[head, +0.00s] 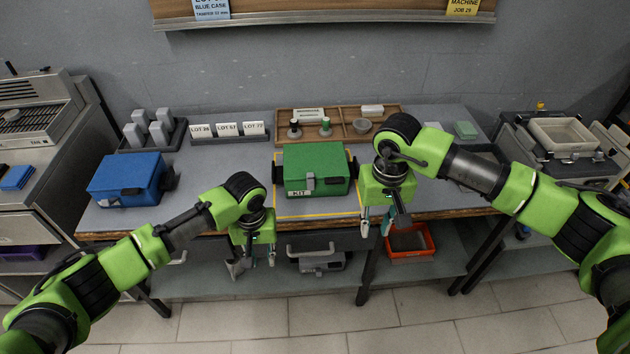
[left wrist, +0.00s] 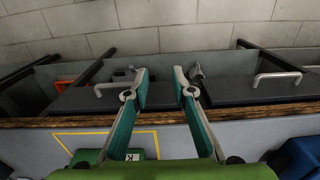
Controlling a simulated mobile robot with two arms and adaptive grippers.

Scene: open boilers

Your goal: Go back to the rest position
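My left gripper (head: 253,262) hangs in front of the table's front edge, left of the green KIT case. In the left wrist view its two fingers (left wrist: 162,88) are spread apart with nothing between them. My right gripper (head: 376,222) points down at the table's front edge, just right of the green case. Its two fingers are apart and nothing shows between them. The green KIT case (head: 318,170) stands shut on a yellow-outlined area of the table. The blue case (head: 127,178) stands shut at the left of the table.
The grey table (head: 225,160) holds a lot-card rack (head: 228,132), grey blocks (head: 151,128) and a wooden tray (head: 375,138) at the back. Drawers with handles (head: 311,250) and an orange bin (head: 410,243) are below. Machines flank the table. The floor in front is clear.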

